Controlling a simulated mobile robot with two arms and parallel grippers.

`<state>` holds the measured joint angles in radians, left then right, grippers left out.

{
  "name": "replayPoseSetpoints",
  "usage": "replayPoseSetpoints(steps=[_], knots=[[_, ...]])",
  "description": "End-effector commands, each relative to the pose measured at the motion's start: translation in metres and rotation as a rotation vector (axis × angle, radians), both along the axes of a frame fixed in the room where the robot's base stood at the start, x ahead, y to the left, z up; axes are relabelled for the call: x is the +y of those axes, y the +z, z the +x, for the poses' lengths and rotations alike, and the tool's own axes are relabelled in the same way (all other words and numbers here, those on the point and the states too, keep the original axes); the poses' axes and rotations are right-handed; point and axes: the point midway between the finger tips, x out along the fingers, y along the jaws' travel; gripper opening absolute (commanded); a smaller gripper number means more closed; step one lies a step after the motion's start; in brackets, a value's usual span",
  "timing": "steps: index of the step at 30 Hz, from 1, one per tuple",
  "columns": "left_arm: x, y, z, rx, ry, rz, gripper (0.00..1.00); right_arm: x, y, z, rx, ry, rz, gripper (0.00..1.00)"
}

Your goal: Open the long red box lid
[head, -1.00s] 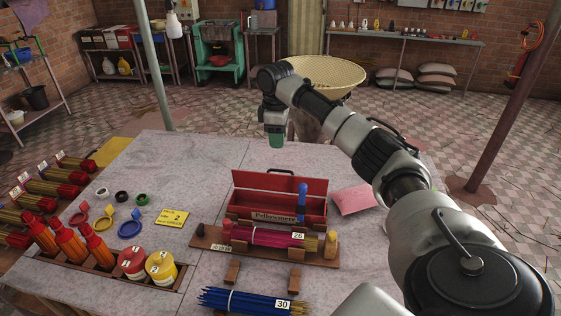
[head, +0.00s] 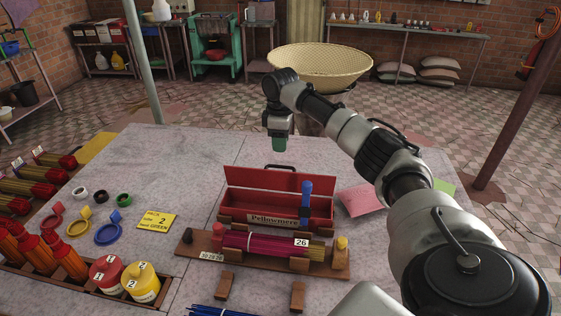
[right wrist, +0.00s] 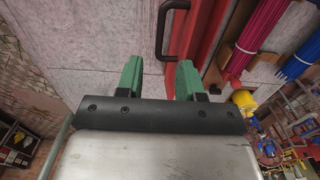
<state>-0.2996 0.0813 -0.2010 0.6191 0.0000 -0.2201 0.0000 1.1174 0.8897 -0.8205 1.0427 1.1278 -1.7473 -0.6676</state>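The long red box (head: 250,209) stands at the middle of the table, with a "Pellowmere" label on its front. Its red lid (head: 265,181) stands raised along the back, and the interior shows. A black handle (head: 281,167) is at the lid's top edge; it also shows in the right wrist view (right wrist: 168,32). A blue upright piece (head: 305,198) shows at the box's right end. My right gripper (head: 279,146) hangs behind the box with green fingertips pointing down, apart from the lid. In the right wrist view its fingers (right wrist: 159,80) are apart and empty. My left gripper is out of view.
A wooden rack (head: 190,249) with a magenta stick bundle (head: 270,245) tagged 26 stands before the box. A pink pad (head: 358,200) lies right of it, partly behind my arm. Numbered jars (head: 142,284) and rings stand left. The table behind the box is clear.

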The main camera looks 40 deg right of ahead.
Motion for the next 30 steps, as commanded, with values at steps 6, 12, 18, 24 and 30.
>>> replayPoseSetpoints(steps=[6, 12, 18, 24, 30], knots=[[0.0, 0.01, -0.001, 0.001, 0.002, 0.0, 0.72, 0.0, -0.042, -0.001, 0.006, -0.001, 0.001, 0.37], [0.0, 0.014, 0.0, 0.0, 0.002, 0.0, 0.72, 0.001, -0.068, 0.0, 0.003, 0.0, 0.002, 0.37], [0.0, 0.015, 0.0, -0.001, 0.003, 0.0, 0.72, 0.0, -0.076, 0.0, 0.001, 0.0, 0.001, 0.37], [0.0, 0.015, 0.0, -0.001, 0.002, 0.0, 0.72, 0.0, -0.076, 0.0, 0.001, 0.0, 0.001, 0.37], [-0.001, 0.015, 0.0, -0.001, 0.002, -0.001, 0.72, 0.0, -0.076, 0.0, 0.001, 0.0, 0.001, 0.06]])
